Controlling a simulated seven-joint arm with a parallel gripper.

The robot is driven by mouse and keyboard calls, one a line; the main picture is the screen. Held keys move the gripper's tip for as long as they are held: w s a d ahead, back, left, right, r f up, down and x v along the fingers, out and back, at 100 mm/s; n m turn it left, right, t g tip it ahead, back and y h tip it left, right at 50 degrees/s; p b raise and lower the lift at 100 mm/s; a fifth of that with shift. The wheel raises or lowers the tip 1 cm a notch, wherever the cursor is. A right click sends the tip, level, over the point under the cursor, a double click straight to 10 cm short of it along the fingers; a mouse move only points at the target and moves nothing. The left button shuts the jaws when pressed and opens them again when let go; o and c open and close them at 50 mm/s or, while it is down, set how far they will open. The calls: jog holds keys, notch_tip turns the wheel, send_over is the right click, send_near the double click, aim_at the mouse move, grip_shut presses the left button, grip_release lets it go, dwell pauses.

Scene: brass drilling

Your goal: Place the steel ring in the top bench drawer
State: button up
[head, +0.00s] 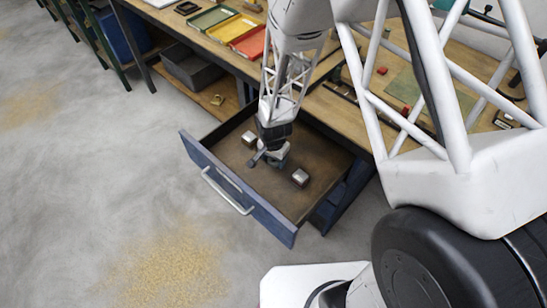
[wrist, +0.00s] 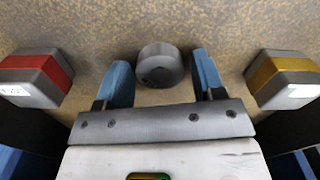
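The top bench drawer (head: 216,177) is pulled out, with a blue front and a brown floor. My gripper (head: 272,160) is low inside it, pointing down. In the wrist view, its two blue fingers (wrist: 163,78) stand apart. The steel ring (wrist: 160,66), a round grey piece with a small dark hole, lies between and just beyond the fingertips, over the drawer floor. A small gap shows on each side of it, so the gripper looks open. I cannot tell whether the ring rests on the floor. I cannot make it out clearly in the head view.
Two grey blocks lie in the drawer on either side of my gripper, one with a red face (wrist: 38,76) and one with a yellow face (wrist: 283,78). The workbench (head: 330,110) holds coloured trays (head: 248,42) and a green mat (head: 405,88). A grey bin (head: 195,68) sits below.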

jog(key=shift+o, duration=0.7)
jog(key=shift+r, duration=0.1)
notch_tip(320, 180, up, 12)
dwell(0.4)
jog(key=shift+r, duration=0.1)
dwell(0.7)
